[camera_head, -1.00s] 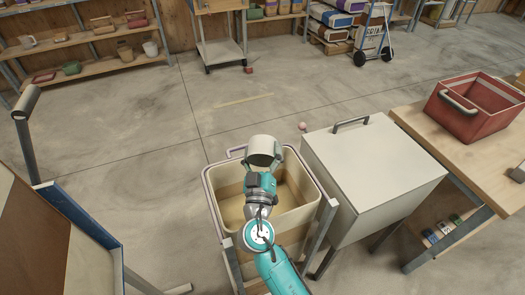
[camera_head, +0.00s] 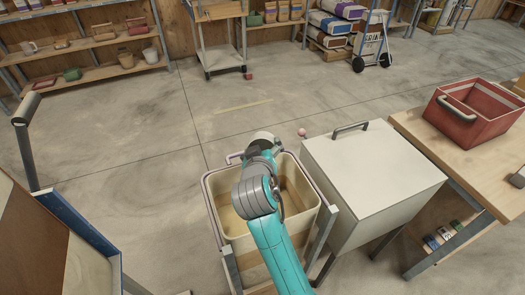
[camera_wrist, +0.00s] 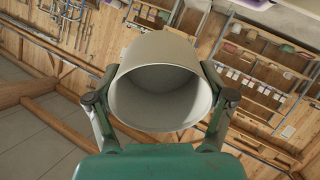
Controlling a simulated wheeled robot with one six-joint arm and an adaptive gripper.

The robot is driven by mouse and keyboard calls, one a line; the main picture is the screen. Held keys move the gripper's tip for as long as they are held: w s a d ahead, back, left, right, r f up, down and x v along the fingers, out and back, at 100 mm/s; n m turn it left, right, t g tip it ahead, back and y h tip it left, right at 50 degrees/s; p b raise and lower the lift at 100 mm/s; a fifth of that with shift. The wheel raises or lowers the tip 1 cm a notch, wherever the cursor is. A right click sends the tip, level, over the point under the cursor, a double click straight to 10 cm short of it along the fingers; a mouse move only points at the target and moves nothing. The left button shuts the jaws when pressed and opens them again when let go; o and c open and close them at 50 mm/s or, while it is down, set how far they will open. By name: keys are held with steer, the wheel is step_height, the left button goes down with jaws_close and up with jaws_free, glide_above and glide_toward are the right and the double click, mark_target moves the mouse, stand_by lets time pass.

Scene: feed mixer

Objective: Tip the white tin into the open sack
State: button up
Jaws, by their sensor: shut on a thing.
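The white tin (camera_head: 262,136) shows only in part beyond my arm in the head view, above the far rim of an open cream container. In the wrist view the tin (camera_wrist: 160,85) is tilted with its open mouth toward the camera; its inside looks bare. My gripper (camera_wrist: 160,100) is shut on the tin, one finger on each side. The open cream container (camera_head: 215,205), which seems to be the sack, stands in a frame below, with a tan bottom or contents. Its middle is hidden by my arm.
A white lidded box (camera_head: 375,170) stands close on the right. Beyond it a wooden table (camera_head: 430,140) holds a red crate (camera_head: 472,110). A blue-edged panel (camera_head: 75,220) and a post (camera_head: 28,140) are at left. The floor behind is mostly clear.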

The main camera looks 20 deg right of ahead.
stand_by(0.3)
steer(key=g, duration=0.1)
steer(key=g+y, duration=0.2)
steer(key=g, duration=0.1)
steer(key=shift+w+d, duration=0.2)
steer(key=shift+w, duration=0.1)
steer(key=shift+f+g+y, duration=0.15)
steer(key=shift+g+y, duration=0.25)
steer(key=shift+g, duration=0.5)
steer(key=shift+r, duration=0.5)
